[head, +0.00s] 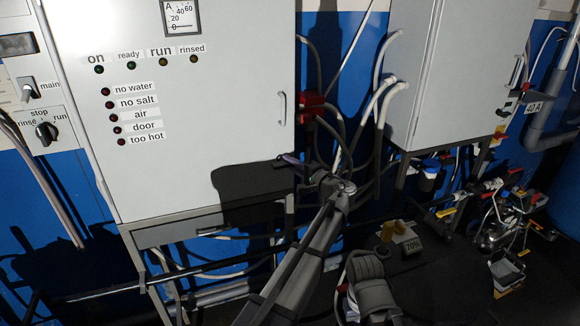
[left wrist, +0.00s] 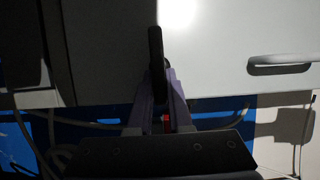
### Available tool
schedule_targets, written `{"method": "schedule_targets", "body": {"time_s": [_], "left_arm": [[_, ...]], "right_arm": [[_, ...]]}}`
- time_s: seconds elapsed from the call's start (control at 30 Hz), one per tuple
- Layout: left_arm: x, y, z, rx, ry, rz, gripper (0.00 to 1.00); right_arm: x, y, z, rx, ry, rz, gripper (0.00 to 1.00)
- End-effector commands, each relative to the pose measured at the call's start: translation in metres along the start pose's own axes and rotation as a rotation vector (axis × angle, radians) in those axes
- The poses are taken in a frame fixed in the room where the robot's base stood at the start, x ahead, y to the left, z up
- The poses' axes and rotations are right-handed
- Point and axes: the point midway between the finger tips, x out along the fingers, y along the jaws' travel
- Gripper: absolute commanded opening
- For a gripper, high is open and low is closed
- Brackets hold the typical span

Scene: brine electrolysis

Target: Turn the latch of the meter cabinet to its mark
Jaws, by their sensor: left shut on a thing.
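The meter cabinet (head: 215,115) is a large pale grey box with a dial at its top and rows of labelled lamps. My left gripper (head: 291,160) is at its lower right corner, below the upright door handle (head: 282,108). In the left wrist view my left gripper (left wrist: 160,78) is shut on the latch (left wrist: 155,45), a dark narrow bar in front of the cabinet's edge. The door handle also shows there (left wrist: 280,65), to the right of the latch. In the head view the latch cannot be made out. I cannot make out its mark. My right gripper is not in view.
A red fitting (head: 312,106) with hoses sits just right of the cabinet. A second grey cabinet (head: 455,70) hangs further right. A panel with a rotary switch (head: 46,132) is at the far left.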

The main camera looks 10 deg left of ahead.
Motion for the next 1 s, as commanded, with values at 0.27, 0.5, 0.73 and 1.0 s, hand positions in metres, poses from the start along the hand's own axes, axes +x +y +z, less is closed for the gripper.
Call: {"method": "schedule_targets", "body": {"time_s": [0.27, 0.5, 0.73, 1.0], "left_arm": [[-0.0001, 0.0008, -0.0005, 0.020, 0.001, -0.006, 0.00], [0.0000, 0.0006, -0.0006, 0.020, 0.002, -0.007, 0.00], [0.0000, 0.0005, -0.0005, 0.019, 0.001, -0.007, 0.39], [0.0001, 0.0003, -0.0003, 0.019, 0.001, -0.008, 0.47]], "right_arm": [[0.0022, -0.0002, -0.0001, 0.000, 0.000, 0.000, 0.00], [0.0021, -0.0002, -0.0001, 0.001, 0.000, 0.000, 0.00], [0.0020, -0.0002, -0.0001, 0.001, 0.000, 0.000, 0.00], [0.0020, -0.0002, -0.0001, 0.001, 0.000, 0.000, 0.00]]}}
